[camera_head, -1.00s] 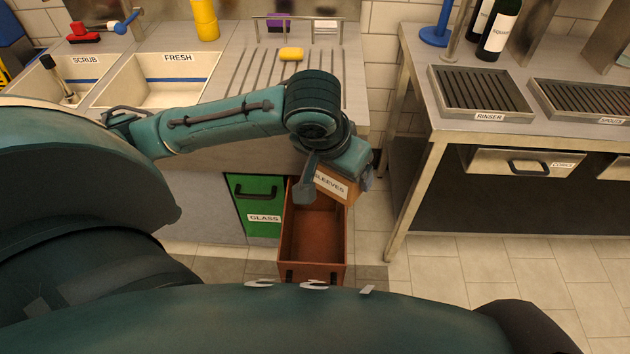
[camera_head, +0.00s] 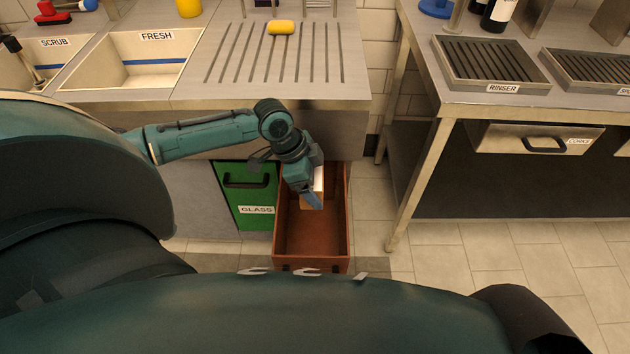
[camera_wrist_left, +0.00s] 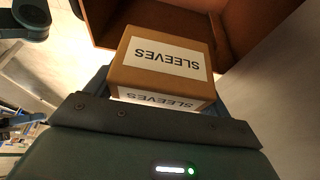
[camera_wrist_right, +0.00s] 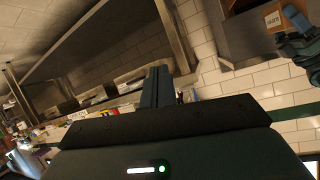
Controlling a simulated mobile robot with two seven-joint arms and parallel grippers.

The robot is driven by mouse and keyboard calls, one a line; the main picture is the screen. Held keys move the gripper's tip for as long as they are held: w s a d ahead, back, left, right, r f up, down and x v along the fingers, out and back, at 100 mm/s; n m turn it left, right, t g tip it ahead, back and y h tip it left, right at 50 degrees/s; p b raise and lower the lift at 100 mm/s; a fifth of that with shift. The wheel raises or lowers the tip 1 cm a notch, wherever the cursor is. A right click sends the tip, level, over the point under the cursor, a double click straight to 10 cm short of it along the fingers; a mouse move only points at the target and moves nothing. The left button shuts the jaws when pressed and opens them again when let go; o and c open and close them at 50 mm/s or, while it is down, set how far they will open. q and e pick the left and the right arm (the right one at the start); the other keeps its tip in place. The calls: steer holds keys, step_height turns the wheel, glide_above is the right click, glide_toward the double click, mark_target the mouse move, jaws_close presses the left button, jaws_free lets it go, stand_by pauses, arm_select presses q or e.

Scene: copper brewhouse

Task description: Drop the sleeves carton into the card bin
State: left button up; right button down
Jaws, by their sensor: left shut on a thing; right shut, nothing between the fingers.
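The sleeves carton (camera_head: 313,199) is a small brown box with white labels. My left gripper (camera_head: 314,192) is shut on it, above the back part of the open, pulled-out brown bin (camera_head: 279,243). In the left wrist view the carton (camera_wrist_left: 160,77) shows its SLEEVES labels, with the bin (camera_wrist_left: 232,30) beyond it. The bin's visible floor is bare; its own label does not show. My right gripper (camera_wrist_right: 157,86) shows in the right wrist view, shut and empty, away from the bin.
A green GLASS bin (camera_head: 250,190) stands closed just left of the brown bin. The sink counter (camera_head: 270,92) overhangs behind it, with a yellow sponge (camera_head: 281,27) on top. A steel table (camera_head: 440,110) stands to the right. The floor between is clear.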

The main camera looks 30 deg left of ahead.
arm_select(q)
step_height(320, 180, down, 5)
steer(key=b, duration=0.4)
steer(key=shift+r+b, duration=0.15)
steer(key=shift+b, duration=0.25)
step_height(320, 180, down, 6)
steer(key=b, duration=0.8)
steer(key=shift+f, duration=0.25)
arm_select(e)
step_height(320, 180, down, 6)
steer(key=n+t, duration=0.1)
steer(key=n, duration=0.2)
steer(key=shift+a+f+y, duration=0.2)
steer(key=shift+f+y, duration=0.05)
steer(key=shift+y, duration=0.05)
steer(key=shift+w, duration=0.15)
arm_select(q)
steer(key=o, duration=0.9)
steer(key=shift+r, duration=0.1)
